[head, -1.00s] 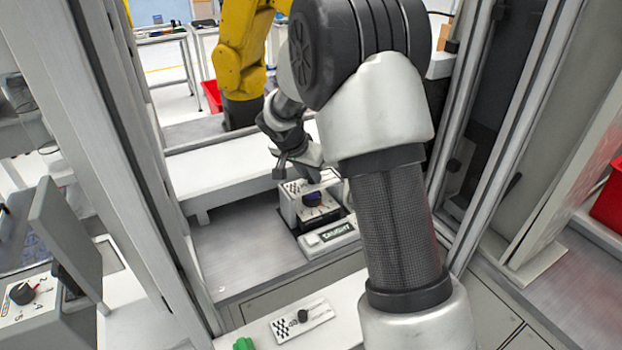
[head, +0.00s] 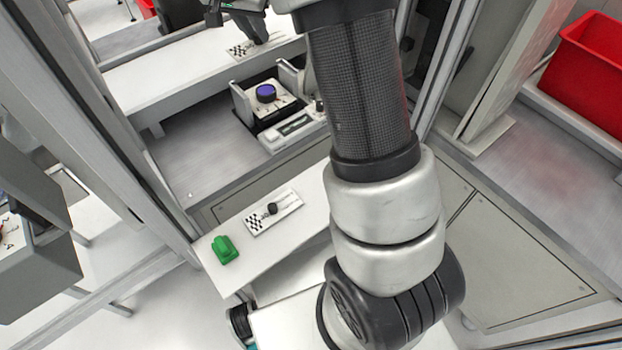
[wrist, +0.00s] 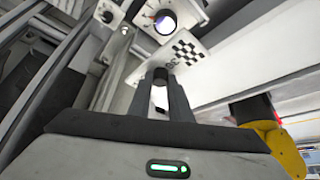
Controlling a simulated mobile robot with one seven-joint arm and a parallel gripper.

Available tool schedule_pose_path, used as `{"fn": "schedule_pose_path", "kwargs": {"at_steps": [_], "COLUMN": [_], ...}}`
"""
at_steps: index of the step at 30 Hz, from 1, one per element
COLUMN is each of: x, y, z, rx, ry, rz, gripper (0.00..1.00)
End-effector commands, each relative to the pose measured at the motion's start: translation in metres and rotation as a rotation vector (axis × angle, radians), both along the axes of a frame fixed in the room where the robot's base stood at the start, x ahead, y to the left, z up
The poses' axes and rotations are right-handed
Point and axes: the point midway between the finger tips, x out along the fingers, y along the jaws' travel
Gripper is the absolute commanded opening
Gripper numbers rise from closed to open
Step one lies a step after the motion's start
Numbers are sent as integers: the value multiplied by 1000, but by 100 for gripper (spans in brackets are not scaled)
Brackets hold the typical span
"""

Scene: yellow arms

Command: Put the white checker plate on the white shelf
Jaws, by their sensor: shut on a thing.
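My gripper (wrist: 162,88) is shut on a white checker plate (wrist: 205,62) with a black checker pattern at one end. In the head view the plate (head: 238,50) shows over the white shelf (head: 160,82), partly hidden by my gripper (head: 262,40). I cannot tell whether the plate touches the shelf. A second white checker plate (head: 285,212) with a black knob lies on a white surface in front, away from my gripper.
A box with a purple dial (head: 265,93) stands in the bay in front of the shelf, beside a small labelled panel (head: 292,130). A green object (head: 224,250) lies near the second plate. Metal frame posts flank the bay. A red bin (head: 598,70) is at the right.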

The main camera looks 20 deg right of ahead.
Motion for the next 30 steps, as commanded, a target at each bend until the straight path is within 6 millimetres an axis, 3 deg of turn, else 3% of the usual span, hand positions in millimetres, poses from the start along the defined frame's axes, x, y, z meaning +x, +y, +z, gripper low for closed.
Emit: {"fn": "schedule_pose_path", "kwargs": {"at_steps": [20, 25, 30], "x": [-7, -32, -73], "y": [-1, 1, 9], "z": [-2, -12, -23], "rx": [0, 1, 1], "ry": [0, 2, 2], "rz": [48, 208, 434], "gripper": [0, 0, 0]}}
